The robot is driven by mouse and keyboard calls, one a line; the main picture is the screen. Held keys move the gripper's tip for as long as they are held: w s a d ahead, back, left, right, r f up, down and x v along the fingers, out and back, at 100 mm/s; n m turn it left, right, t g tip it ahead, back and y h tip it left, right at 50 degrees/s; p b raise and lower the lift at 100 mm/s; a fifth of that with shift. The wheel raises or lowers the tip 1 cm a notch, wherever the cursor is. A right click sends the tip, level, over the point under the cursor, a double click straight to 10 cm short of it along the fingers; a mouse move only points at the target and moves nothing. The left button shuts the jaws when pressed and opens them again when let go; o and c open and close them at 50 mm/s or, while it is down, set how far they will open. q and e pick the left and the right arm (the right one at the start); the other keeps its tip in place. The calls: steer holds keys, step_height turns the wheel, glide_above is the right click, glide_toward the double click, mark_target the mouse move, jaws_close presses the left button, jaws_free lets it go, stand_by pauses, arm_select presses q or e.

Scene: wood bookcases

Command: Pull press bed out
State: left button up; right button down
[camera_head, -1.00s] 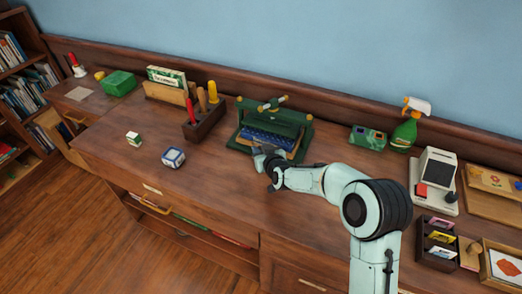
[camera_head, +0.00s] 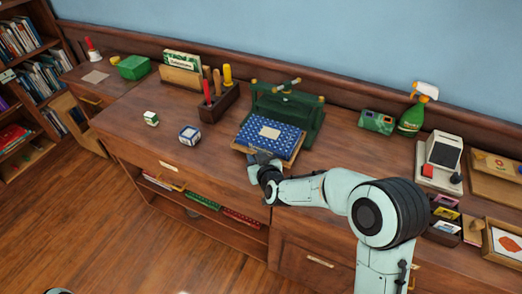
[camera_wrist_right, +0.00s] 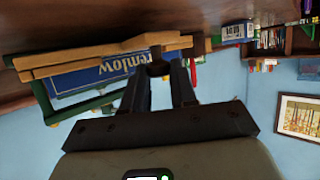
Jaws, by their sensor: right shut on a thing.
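The green press (camera_head: 287,108) stands upright on the desk near the back wall. Its bed (camera_head: 250,132), blue patterned with a pale rectangle on top and a wooden rim, sticks out of the press toward the desk's front. My right gripper (camera_head: 262,157) is shut on the bed's front edge. In the right wrist view, my right gripper's fingertips (camera_wrist_right: 160,66) meet the wooden part of the bed (camera_wrist_right: 105,57), beside a blue panel with partly cut-off lettering. My left gripper is not in view.
A green spray bottle (camera_head: 412,112) and a green box (camera_head: 377,121) stand to the right. The desk left of the bed is mostly clear.

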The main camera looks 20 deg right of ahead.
steer(key=shift+s+a, duration=1.5)
steer(key=shift+a, duration=0.1)
steer(key=c, duration=0.9)
jaws_free()
steer(key=shift+c, duration=0.2)
steer(key=p+v, duration=0.1)
steer(key=v, duration=1.2)
steer(key=shift+s, duration=0.2)
